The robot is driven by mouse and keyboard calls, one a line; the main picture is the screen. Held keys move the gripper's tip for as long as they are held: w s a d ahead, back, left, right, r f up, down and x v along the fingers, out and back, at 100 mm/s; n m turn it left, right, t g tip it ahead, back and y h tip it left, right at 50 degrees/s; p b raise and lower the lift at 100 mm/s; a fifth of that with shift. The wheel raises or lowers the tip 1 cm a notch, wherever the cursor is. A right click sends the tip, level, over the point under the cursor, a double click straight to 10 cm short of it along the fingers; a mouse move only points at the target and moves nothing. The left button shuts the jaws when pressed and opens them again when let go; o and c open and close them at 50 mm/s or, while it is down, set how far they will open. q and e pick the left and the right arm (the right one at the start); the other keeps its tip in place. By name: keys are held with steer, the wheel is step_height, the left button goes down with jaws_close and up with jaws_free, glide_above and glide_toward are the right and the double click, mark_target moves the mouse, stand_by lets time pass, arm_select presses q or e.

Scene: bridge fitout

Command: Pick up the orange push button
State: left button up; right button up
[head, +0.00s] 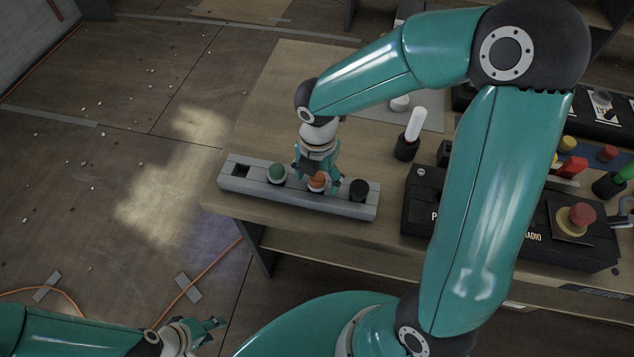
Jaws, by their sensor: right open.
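The orange push button (316,182) sits in a grey rack (228,184) near the front left edge of the wooden table. My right gripper (318,179) points down over it, open, with its teal fingers on either side of the button. The fingers partly hide the button, and I cannot tell whether they touch it. My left gripper (208,331) is low at the bottom left, away from the table, with its fingers apart and nothing between them.
A green button (277,174) and a black one (358,190) flank the orange one in the rack. An empty square slot (241,171) is at its left end.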

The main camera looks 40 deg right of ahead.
mark_target(318, 176)
steer(key=c, duration=1.3)
steer(key=shift+o, duration=0.2)
steer(key=shift+r, duration=0.2)
step_height(318, 176, up, 20)
steer(key=p, duration=0.1)
steer(key=shift+f, duration=0.15)
